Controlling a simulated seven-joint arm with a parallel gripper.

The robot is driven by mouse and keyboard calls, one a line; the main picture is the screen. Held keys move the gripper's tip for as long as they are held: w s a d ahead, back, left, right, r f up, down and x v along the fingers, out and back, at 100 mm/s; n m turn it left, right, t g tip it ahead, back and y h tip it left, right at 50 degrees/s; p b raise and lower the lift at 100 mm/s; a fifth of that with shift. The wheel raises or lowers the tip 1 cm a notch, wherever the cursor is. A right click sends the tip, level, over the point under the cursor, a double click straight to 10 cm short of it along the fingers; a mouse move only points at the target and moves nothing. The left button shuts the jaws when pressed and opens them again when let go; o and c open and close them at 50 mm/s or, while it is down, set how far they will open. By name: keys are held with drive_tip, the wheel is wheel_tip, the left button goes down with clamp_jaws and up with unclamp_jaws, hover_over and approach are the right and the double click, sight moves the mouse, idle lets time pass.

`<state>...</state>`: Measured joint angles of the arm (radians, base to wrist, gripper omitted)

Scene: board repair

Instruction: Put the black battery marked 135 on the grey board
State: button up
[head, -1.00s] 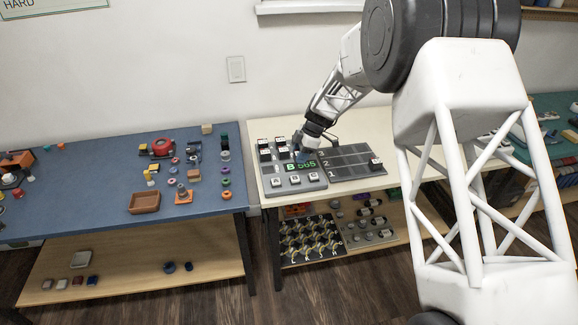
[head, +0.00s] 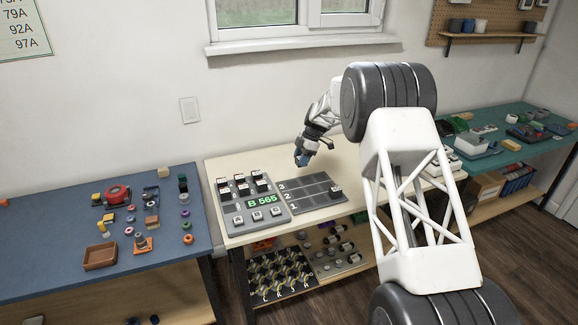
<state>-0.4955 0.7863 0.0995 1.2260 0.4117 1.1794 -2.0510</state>
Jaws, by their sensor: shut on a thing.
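The grey board (head: 312,192) lies on the cream table, with three dark lanes numbered 1, 2 and 3. One small dark block with a pale top (head: 336,191) stands at its right end. Left of it is a grey panel (head: 270,218) with a green "B 565" display, several small black-and-white blocks (head: 241,184) at its back and a row of pale buttons in front. My gripper (head: 302,161) is in the air above and behind the board's far left part. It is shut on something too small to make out. I cannot read the marking 135 anywhere.
A blue table (head: 60,235) with a brown tray (head: 100,256) and small parts stands to the left. A teal table (head: 540,150) with several items is to the right. The cream table behind the panel is clear.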

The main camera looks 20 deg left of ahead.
drive_tip(key=shift+w+d, duration=0.45)
drive_tip(key=shift+w, duration=0.35)
drive_tip(key=shift+w+d, duration=0.45)
drive_tip(key=shift+w, duration=0.3)
drive_tip(key=shift+f, duration=0.1)
approach(304, 182)
drive_tip(key=shift+a+x, duration=0.1)
drive_tip(key=shift+x, duration=1.25)
drive_tip(key=shift+a+x, duration=0.15)
drive_tip(key=shift+x, duration=1.2)
drive_tip(key=shift+f, duration=0.45)
drive_tip(key=o, duration=1.1)
drive_tip(key=shift+c, duration=0.2)
drive_tip(key=shift+r, duration=0.15)
drive_tip(key=v, duration=0.7)
drive_tip(key=shift+d+r, duration=0.15)
drive_tip(key=shift+r, duration=0.1)
